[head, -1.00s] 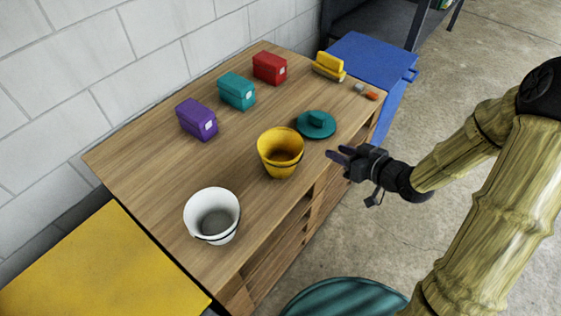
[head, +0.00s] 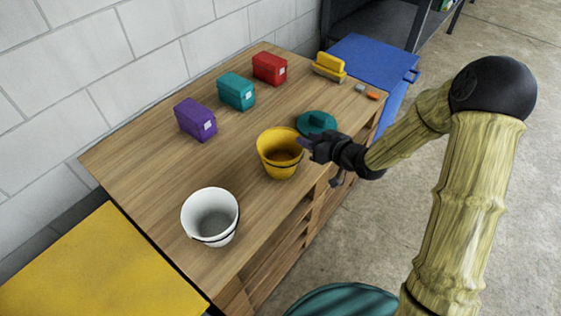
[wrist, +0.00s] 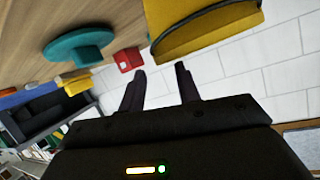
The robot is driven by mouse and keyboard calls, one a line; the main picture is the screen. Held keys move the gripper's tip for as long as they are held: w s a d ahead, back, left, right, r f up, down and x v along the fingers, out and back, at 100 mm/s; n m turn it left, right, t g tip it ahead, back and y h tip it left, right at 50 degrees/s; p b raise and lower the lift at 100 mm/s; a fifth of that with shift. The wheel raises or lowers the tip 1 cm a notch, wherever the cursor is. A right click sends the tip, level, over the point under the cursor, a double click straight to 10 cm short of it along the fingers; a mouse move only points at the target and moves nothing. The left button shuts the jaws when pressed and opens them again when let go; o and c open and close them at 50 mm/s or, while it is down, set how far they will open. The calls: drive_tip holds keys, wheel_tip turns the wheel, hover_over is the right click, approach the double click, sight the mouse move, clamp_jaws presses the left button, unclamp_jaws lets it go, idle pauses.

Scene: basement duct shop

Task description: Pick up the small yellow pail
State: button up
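The small yellow pail (head: 280,155) stands upright on the wooden workbench, with a dark handle lying low across its front. My gripper (head: 306,145) is at the pail's right side, close to its rim. In the wrist view the pail (wrist: 205,28) is large at the top, just beyond the fingertips. The two dark fingers (wrist: 160,82) are spread apart with nothing visible between them. I cannot tell whether a fingertip touches the pail.
A white pail (head: 211,216) stands on the bench (head: 150,165) at the near left. Purple (head: 195,119), teal (head: 237,91) and red (head: 269,68) boxes line the wall side. A yellow-topped block (head: 329,66) is at the far end.

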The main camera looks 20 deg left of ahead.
sight(294, 134)
drive_tip(key=shift+b+x, duration=0.55)
drive_tip(key=shift+x, duration=2.05)
drive_tip(key=shift+f, duration=0.1)
drive_tip(key=shift+s+d, duration=0.1)
clamp_jaws()
